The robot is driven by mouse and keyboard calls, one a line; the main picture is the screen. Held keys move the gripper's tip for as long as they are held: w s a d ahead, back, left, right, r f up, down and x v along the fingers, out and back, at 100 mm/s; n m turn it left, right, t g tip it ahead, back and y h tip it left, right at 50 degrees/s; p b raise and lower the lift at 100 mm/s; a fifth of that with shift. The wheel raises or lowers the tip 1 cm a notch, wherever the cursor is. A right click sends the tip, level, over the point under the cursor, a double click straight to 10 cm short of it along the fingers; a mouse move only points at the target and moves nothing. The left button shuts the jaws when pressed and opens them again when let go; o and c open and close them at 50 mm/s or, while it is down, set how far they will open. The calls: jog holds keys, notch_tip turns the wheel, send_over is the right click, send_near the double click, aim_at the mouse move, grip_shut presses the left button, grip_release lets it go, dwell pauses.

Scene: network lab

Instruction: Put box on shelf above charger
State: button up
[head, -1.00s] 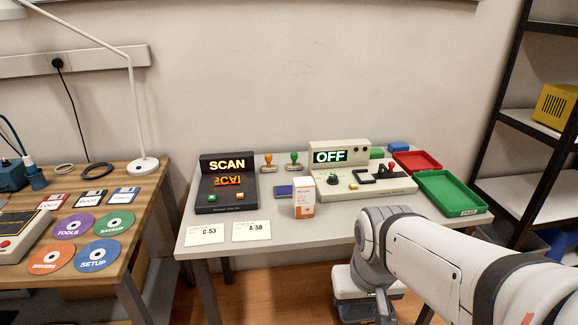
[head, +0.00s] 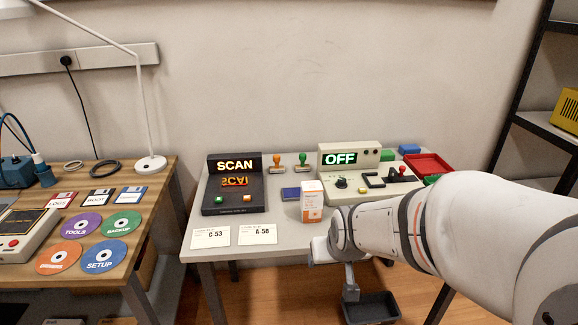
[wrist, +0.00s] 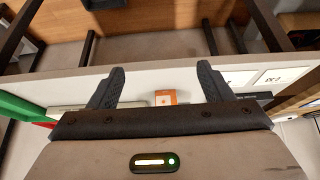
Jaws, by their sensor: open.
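A small white box with an orange lower part (head: 312,202) stands upright near the front of the grey table (head: 215,251). In the wrist view the box (wrist: 166,97) shows partly between my fingers, its lower part hidden by the gripper body. My gripper (wrist: 160,67) is open with nothing held. A yellow device (head: 566,110), possibly the charger, sits on a shelf of the black rack (head: 545,130) at the right. The shelf above it is mostly out of frame.
A scan unit (head: 235,185) and an OFF-display console (head: 360,170) stand behind the box. Stamps and a red tray (head: 428,163) are also on the table. Two labelled cards (head: 210,238) lie left of the box. A wooden desk (head: 150,215) stands left.

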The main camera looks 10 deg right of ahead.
aim_at(314, 196)
jog(key=shift+o, duration=0.8)
jog(key=w+f+t+p, duration=0.1)
jog(key=w+t, duration=0.4)
jog(key=w, duration=0.7)
jog(key=shift+p, duration=0.8)
jog(key=w+t+p, duration=0.1)
jog(key=w+t, duration=0.3)
jog(key=shift+w+d+p, duration=0.1)
jog(key=shift+w+p, duration=0.05)
jog(key=shift+p, duration=0.25)
jog(key=shift+w+r+t, duration=0.1)
jog(key=shift+w+t, duration=0.15)
jog(key=shift+t, duration=0.35)
jog(key=shift+w+r+t+p, duration=0.15)
jog(key=shift+t+p, duration=0.2)
jog(key=shift+t, duration=0.2)
jog(key=shift+w+r+t+p, duration=0.15)
jog(key=shift+t+p, duration=0.15)
jog(key=shift+t, duration=0.25)
jog(key=w+p, duration=0.1)
jog(key=w, duration=0.6)
jog(key=shift+w+a+p, duration=0.1)
jog(key=shift+a+p, duration=0.1)
jog(key=shift+p, duration=0.15)
jog(key=shift+f, duration=0.1)
jog(key=shift+c, duration=0.4)
